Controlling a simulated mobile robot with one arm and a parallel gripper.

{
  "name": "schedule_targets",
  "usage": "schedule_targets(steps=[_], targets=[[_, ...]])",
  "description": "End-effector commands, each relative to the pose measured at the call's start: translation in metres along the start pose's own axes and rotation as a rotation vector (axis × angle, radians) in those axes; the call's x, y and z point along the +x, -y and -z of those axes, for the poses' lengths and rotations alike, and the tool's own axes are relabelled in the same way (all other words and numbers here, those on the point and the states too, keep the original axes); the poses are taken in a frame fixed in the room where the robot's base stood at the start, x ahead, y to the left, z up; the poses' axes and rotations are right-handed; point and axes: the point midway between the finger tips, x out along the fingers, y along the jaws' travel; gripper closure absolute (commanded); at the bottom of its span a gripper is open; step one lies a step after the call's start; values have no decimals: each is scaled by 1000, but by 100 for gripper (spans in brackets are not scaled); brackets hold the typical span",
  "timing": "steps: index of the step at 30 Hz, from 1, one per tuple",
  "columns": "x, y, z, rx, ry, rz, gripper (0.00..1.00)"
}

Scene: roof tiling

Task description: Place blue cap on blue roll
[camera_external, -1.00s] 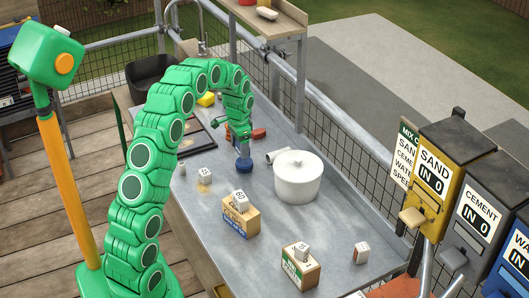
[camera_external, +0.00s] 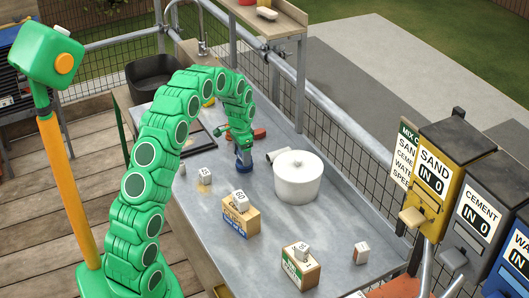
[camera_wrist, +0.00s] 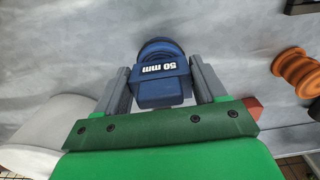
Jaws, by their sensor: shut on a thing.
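My gripper (camera_external: 242,150) is over the metal bench, left of the white pot. In the wrist view its two grey fingers (camera_wrist: 160,78) are closed on the sides of a blue piece marked "50 mm", the blue cap (camera_wrist: 160,88). A round, ridged blue part, seemingly the blue roll (camera_wrist: 160,48), shows just beyond the cap. The two look touching or nearly so; I cannot tell if the cap is seated. In the external view the blue cap and roll merge into one small blue shape (camera_external: 244,163) at the fingertips, low on the bench.
The white lidded pot (camera_external: 297,178) stands close on the right. An orange spool (camera_wrist: 298,75) lies right in the wrist view. Labelled boxes (camera_external: 240,217) stand nearer the front, with small blocks (camera_external: 361,253) around. The bench between them is clear.

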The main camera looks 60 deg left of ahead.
Motion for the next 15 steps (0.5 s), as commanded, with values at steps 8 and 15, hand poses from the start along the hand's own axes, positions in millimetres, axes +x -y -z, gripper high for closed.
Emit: schedule_targets(steps=[8,15], targets=[[1,0,0,0,0,0,4],[0,0,0,0,0,0,4]])
